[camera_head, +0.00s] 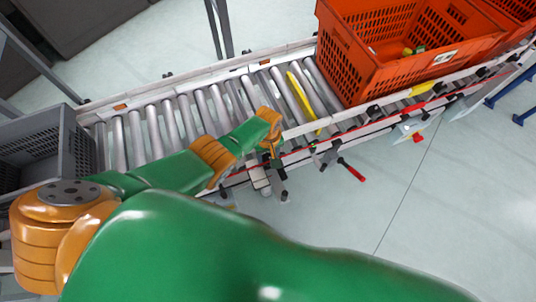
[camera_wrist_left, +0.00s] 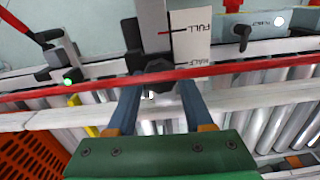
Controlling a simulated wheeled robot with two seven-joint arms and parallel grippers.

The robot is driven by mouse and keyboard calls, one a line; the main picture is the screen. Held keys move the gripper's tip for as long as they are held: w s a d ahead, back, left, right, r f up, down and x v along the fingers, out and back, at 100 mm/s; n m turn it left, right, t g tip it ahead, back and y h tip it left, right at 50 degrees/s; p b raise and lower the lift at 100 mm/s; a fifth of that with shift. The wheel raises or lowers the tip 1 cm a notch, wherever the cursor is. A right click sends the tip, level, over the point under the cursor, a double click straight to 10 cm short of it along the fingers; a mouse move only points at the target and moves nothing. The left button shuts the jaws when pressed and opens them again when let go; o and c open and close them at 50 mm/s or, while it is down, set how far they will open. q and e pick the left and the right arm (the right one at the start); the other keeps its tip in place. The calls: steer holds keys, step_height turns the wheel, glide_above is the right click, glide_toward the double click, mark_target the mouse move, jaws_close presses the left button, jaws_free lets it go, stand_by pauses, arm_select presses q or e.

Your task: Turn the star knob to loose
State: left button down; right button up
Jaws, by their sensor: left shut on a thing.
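In the left wrist view, the dark star knob (camera_wrist_left: 156,77) sits below a white plate (camera_wrist_left: 190,42) marked FULL and HALF. My left gripper (camera_wrist_left: 158,84) has one finger on each side of the knob and is shut on it. In the head view my left gripper (camera_head: 270,146) is at the near rail of the roller conveyor. The knob is hidden or too small to tell there. My right gripper is not in view.
The roller conveyor (camera_head: 152,134) runs behind the gripper. An orange tote (camera_head: 350,62) stands on it at the right, and a grey crate (camera_head: 64,138) is at the left. A red-handled lever (camera_head: 351,170) sticks out right of the gripper. A yellow strip (camera_head: 301,96) crosses the rollers.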

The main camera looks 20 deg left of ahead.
mark_target(268, 157)
arm_select(q)
steer(key=shift+w+r+n, duration=0.1)
steer(key=shift+w+n, duration=0.05)
steer(key=shift+n, duration=0.95)
steer(key=shift+c, duration=1.4)
jaws_free()
steer(key=shift+a, duration=0.1)
step_height(268, 157, up, 7)
steer(key=p, duration=0.6)
steer(key=shift+r, duration=0.15)
